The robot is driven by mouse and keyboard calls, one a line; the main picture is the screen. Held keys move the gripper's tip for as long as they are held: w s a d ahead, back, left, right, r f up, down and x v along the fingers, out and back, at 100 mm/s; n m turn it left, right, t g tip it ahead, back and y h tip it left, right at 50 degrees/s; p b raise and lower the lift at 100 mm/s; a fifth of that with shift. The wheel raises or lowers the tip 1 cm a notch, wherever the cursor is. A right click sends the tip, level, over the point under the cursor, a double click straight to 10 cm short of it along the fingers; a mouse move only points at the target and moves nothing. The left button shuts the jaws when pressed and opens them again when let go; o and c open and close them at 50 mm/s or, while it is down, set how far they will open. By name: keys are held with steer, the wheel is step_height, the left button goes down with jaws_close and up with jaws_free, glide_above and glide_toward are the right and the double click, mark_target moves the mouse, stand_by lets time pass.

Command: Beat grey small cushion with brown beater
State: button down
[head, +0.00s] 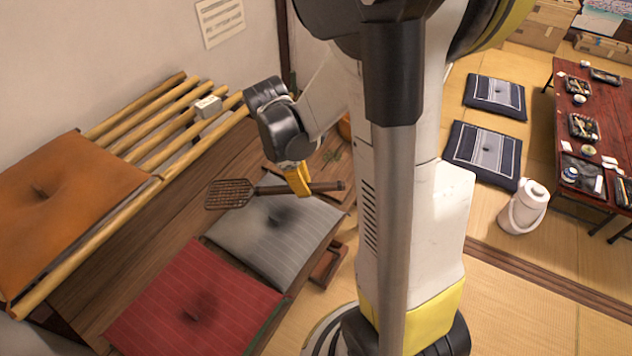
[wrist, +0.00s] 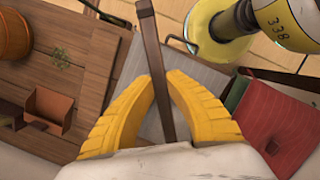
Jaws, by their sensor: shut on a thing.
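The grey small cushion (head: 275,237) lies flat on the wooden bench, with a dark smudge around its middle. The brown beater (head: 231,193) has a flat woven head at the left and a dark handle reaching right. My gripper (head: 299,186) has yellow fingers shut on the beater's handle, and the beater is held level above the far part of the grey cushion. In the wrist view the handle (wrist: 153,60) runs between the yellow fingers (wrist: 163,95), with part of the grey cushion (wrist: 190,72) beneath. The beater's head does not show there.
A red cushion (head: 186,302) with a dark smudge lies in front of the grey one. An orange cushion (head: 62,203) lies on the bamboo rack (head: 170,147) at left. A small wooden box (wrist: 48,108) stands on the bench. A white pot (head: 523,207) stands on the tatami.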

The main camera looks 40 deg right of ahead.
steer(key=shift+w+f, duration=0.15)
steer(key=shift+w, duration=0.15)
steer(key=shift+g+h, duration=0.6)
steer(key=shift+h, duration=0.1)
steer(key=f+b, duration=0.2)
steer(key=b, duration=0.1)
steer(key=f+b, duration=0.3)
steer(key=a+f+b, duration=0.1)
steer(key=f+b, duration=0.1)
steer(key=f, duration=0.1)
steer(key=shift+w+f+b, duration=0.25)
steer(key=shift+w+b, duration=0.05)
steer(key=shift+b, duration=0.1)
steer(key=shift+t+y, duration=0.6)
steer(key=shift+y, duration=0.1)
steer(key=r+p, duration=0.5)
steer(key=r, duration=0.1)
steer(key=d+r+p, duration=0.1)
steer(key=r+p, duration=0.2)
steer(key=shift+s+r+p, duration=0.1)
steer(key=shift+s+p, duration=0.25)
steer(key=shift+s, duration=0.05)
